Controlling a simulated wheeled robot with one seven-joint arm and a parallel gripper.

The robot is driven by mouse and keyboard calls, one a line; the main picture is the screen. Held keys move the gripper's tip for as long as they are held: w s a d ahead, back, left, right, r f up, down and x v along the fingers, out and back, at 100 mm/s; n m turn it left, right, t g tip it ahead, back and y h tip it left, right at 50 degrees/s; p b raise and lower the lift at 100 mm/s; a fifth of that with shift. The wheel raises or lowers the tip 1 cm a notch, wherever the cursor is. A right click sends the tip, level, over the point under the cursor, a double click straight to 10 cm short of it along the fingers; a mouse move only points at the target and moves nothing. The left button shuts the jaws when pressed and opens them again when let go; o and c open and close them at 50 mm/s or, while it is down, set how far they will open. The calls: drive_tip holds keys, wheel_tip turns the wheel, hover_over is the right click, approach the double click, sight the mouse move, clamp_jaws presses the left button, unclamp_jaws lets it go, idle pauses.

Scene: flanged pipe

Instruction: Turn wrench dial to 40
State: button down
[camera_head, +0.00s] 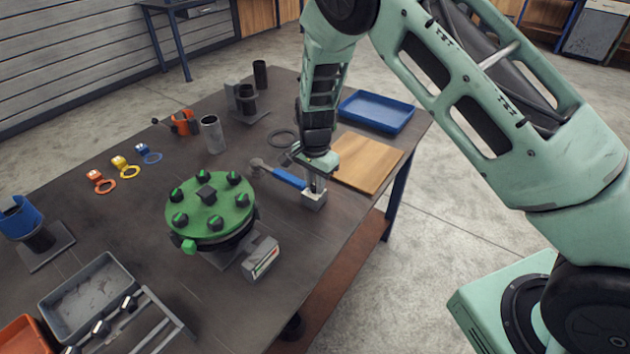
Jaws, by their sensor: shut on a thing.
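The wrench has a blue handle (289,178) and a grey head at its left end. It lies along the table right of the green flange. The jaws cover that part, and the dial's marks and setting cannot be read. The green round flange (211,207) carries several dark bolts with green tops and a dark square in its middle.
A small grey box with a display (261,258) stands before the flange. A wooden board (367,162) and blue tray (377,111) lie right of my gripper. A grey cylinder (213,134), coloured ring tags (125,167) and a grey tray (87,295) occupy the left side.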

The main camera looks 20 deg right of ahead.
sight(315, 185)
drive_tip(key=shift+m, duration=0.6)
drive_tip(key=c, duration=1.3)
unclamp_jaws()
drive_tip(key=shift+o, duration=0.2)
drive_tip(key=shift+r, duration=0.1)
wheel_tip(315, 185, up, 17)
drive_tip(key=b, duration=0.2)
drive_tip(key=shift+r+b, duration=0.15)
drive_tip(key=shift+b, duration=0.25)
